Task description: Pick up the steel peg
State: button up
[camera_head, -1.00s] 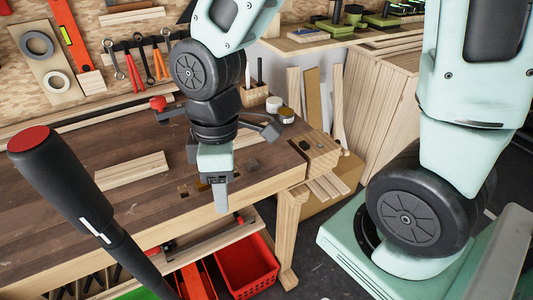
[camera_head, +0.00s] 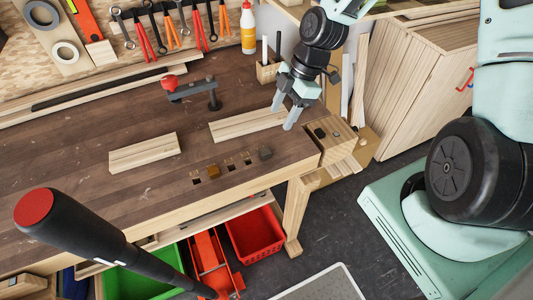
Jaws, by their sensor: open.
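I cannot tell for sure which piece is the steel peg. A small dark grey peg (camera_head: 265,153) stands at the right end of the row of square holes near the bench's front edge. A brown peg (camera_head: 213,172) stands further left in the same row. My gripper (camera_head: 283,116) is open and empty, its two pale fingers pointing down and left. In the picture it is above and right of the dark peg, apart from it, by the right end of a wooden board.
Two light wooden boards lie on the workbench (camera_head: 80,150), one left (camera_head: 143,152) and one near my gripper (camera_head: 240,124). A red-and-black clamp (camera_head: 190,91) stands behind them. A wooden vise (camera_head: 335,140) is at the right end. A pencil holder (camera_head: 267,72) stands at the back.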

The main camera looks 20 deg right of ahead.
jog(key=p, duration=0.1)
send_over(265, 151)
jog(key=d, duration=0.3)
jog(key=f, duration=0.6)
jog(key=shift+w+a+f, duration=0.2)
jog(key=shift+w+f, duration=0.05)
jog(key=shift+f, duration=0.05)
jog(key=x, duration=0.1)
jog(key=p+x, duration=0.1)
jog(key=x, duration=0.1)
jog(key=p+x, duration=0.1)
jog(key=shift+s+a+f, duration=0.1)
jog(key=shift+s, duration=0.15)
jog(key=shift+a+f, duration=0.1)
jog(key=shift+f, duration=0.35)
jog(key=c, duration=1.1)
